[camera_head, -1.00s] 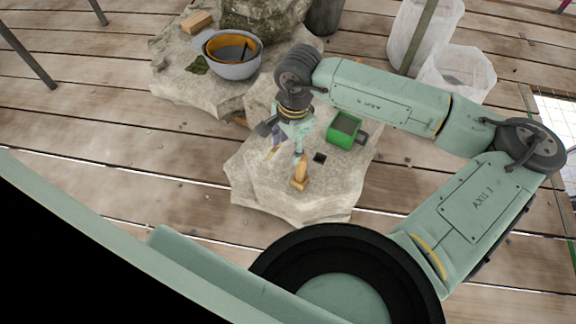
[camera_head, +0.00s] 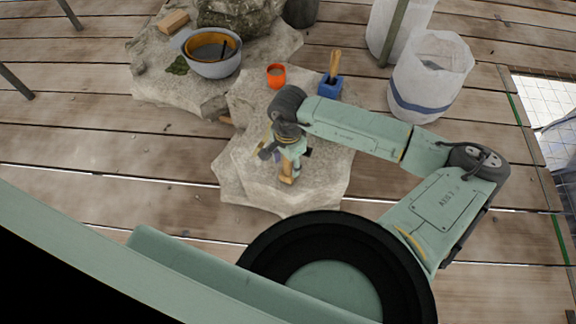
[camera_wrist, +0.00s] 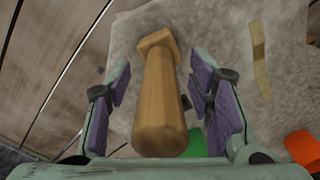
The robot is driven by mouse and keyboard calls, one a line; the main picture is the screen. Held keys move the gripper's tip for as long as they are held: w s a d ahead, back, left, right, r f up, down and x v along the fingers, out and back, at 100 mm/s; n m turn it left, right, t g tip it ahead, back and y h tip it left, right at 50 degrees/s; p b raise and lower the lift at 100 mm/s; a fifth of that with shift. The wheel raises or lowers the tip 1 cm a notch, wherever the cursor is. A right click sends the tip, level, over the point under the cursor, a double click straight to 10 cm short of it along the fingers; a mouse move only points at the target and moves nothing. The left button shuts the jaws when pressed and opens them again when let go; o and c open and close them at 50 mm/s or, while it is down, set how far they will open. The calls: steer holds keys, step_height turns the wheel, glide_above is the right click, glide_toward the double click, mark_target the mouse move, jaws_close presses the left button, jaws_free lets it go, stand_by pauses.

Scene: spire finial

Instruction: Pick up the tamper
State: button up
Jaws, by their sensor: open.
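The tamper, a light wooden piece with a rounded handle and a squarish foot, is on the pale stone slab (camera_head: 320,185). In the head view the tamper (camera_head: 287,173) shows just below my gripper (camera_head: 290,155). In the wrist view the tamper (camera_wrist: 160,95) lies between the two purple-padded fingers of my gripper (camera_wrist: 162,100), handle end toward the camera. The fingers stand apart, with a visible gap on each side of the wood. Whether the tamper stands upright or leans is hard to tell.
An orange cup (camera_head: 276,75) and a blue holder (camera_head: 329,87) with a wooden handle stand behind my arm on the slab. A grey bowl (camera_head: 212,55) sits on the back left rock. A green object (camera_wrist: 196,146) and a tan strip (camera_wrist: 260,60) show in the wrist view.

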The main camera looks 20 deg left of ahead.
steer(key=shift+c, duration=0.5)
jaws_close()
